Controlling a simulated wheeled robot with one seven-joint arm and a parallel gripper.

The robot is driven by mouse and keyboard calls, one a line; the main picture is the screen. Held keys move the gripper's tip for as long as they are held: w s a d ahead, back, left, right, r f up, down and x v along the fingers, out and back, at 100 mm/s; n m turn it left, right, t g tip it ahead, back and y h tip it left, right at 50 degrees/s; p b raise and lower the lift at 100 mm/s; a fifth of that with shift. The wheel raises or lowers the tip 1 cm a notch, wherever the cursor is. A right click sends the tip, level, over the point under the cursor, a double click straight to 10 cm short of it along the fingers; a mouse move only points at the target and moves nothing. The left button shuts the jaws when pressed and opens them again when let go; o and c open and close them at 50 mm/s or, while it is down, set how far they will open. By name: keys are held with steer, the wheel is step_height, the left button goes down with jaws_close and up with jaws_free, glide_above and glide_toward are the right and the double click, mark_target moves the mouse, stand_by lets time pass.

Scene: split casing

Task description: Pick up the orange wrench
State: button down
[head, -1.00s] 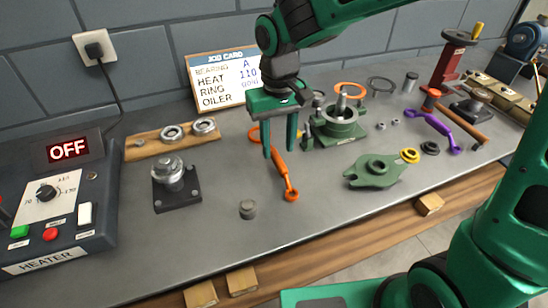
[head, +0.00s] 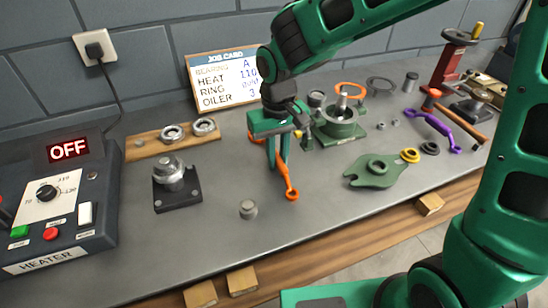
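The orange wrench (head: 291,192) lies on the grey workbench near its middle, its lower ring end pointing toward the front edge. My gripper (head: 279,167) points down at the wrench, with its two green fingers around the upper part of the handle. The fingers look slightly apart on either side of it. The upper end of the wrench is mostly hidden behind the gripper. I cannot tell whether the fingers touch the handle.
A green casing (head: 340,122) stands close to the right of my gripper. A green flange plate (head: 373,171) lies farther right, and a purple wrench (head: 432,126) beyond it. A small grey cylinder (head: 248,209) stands to the front left. The heater box (head: 60,205) is at far left.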

step_height(320, 180, up, 5)
steer(key=shift+f, duration=0.2)
steer(key=s+a+r, duration=0.6)
steer(key=s+a, duration=0.1)
steer(key=a, duration=0.1)
steer(key=shift+s+a+r, duration=0.25)
steer(key=shift+s+a, duration=0.05)
steer(key=shift+a, duration=0.1)
steer(key=c, duration=2.4)
jaws_free()
jaws_close()
